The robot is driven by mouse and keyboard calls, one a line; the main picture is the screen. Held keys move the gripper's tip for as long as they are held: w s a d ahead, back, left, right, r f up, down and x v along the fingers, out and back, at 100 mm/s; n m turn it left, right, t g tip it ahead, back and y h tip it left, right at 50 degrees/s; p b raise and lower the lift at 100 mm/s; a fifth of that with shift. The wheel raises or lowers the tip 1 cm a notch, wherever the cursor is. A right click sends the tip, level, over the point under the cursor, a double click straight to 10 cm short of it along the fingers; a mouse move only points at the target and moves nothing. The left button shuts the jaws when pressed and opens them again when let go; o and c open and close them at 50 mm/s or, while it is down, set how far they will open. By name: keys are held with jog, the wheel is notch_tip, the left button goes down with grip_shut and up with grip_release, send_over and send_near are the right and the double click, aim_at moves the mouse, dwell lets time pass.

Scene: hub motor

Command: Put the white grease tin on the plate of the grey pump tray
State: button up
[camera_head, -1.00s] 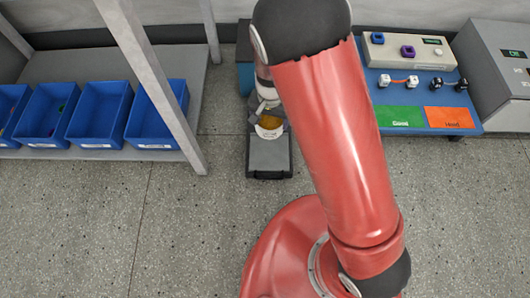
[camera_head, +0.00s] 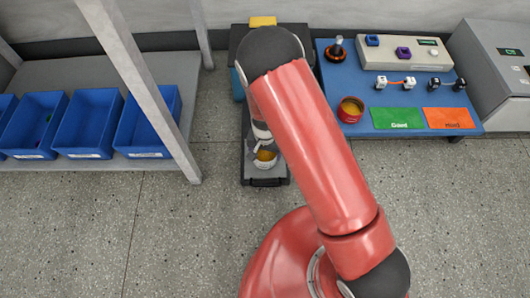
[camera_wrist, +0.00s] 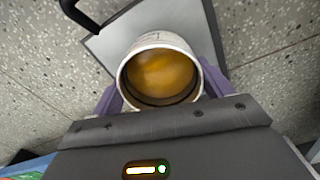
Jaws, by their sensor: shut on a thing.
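The white grease tin (camera_wrist: 150,43), open at the top with orange-yellow grease inside, is between the fingers of my gripper (camera_wrist: 162,88) in the wrist view. My gripper is shut on it. In the head view the tin (camera_head: 266,156) shows small beneath my gripper (camera_head: 263,146). The grey pump tray (camera_head: 249,172) lies under them on the floor side of the scene; its flat plate (camera_wrist: 107,46) and black handle show behind the tin in the wrist view. The tin is over the plate; I cannot tell whether it touches it. My arm hides part of the tray.
A blue table (camera_head: 376,65) at right holds a red tin (camera_head: 351,109), a beige control box (camera_head: 402,54), a green card (camera_head: 398,118) and an orange card (camera_head: 449,118). Blue bins (camera_head: 88,124) stand on a shelf at left, behind a grey post (camera_head: 150,95).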

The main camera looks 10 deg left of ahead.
jog(key=shift+f, duration=0.2)
jog(key=o, duration=1)
jog(key=shift+o, duration=0.2)
